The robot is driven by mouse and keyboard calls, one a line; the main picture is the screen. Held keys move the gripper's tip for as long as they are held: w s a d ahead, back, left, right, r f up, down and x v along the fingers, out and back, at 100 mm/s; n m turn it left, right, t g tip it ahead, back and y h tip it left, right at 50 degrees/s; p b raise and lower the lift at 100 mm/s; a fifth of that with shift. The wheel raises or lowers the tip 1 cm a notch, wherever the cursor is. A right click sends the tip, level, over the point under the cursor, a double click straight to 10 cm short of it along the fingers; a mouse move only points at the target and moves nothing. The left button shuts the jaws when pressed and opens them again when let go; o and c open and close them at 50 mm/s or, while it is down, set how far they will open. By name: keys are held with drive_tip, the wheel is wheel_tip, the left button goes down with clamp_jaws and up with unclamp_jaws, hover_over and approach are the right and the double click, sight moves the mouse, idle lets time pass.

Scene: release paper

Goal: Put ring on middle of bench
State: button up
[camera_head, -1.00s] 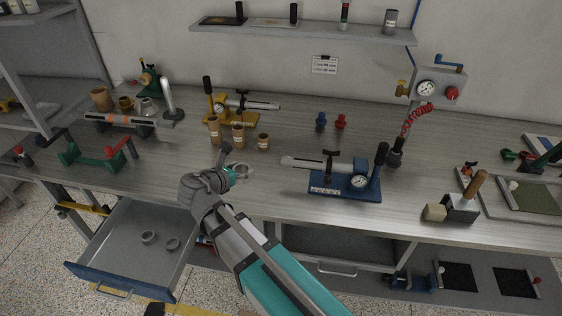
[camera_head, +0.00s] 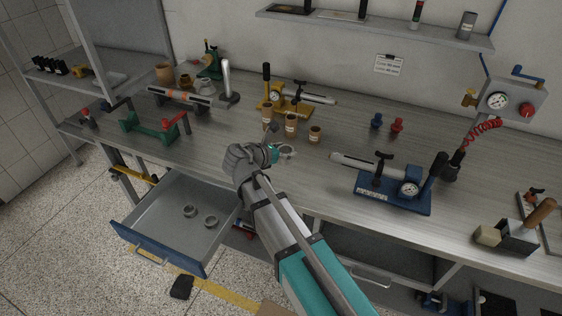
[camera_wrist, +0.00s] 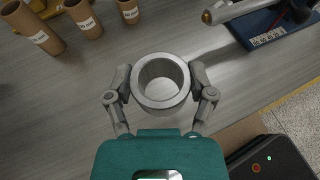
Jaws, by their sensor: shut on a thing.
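A grey metal ring (camera_wrist: 138,91) sits between the two fingers of my gripper (camera_wrist: 160,88) in the wrist view, with the fingers closed on its sides. In the head view the ring (camera_head: 287,151) shows at the tip of my gripper (camera_head: 277,152), over the middle front part of the bench (camera_head: 335,150). The grey bench top lies below the ring. I cannot tell whether the ring touches the bench or is just above it.
Brown cardboard tubes (camera_head: 291,124) stand behind the ring. A blue pump with a gauge (camera_head: 393,191) lies to the right. An open drawer (camera_head: 160,243) at the front left holds two more rings (camera_head: 210,221). Bare bench lies between the ring and the blue pump.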

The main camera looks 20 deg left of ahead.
drive_tip(key=b, duration=0.6)
hover_over(277, 166)
drive_tip(key=f, duration=0.6)
drive_tip(key=shift+s+d+f, duration=0.2)
drive_tip(key=shift+s+f, duration=0.1)
drive_tip(key=shift+f, duration=0.05)
drive_tip(key=shift+w+a+f+b, duration=0.25)
drive_tip(key=shift+w+f+b, duration=0.1)
drive_tip(key=shift+f+b, duration=1.65)
drive_tip(key=shift+b, duration=0.05)
drive_tip(key=shift+f, duration=0.15)
drive_tip(key=o, duration=1.1)
drive_tip(key=shift+r, duration=0.25)
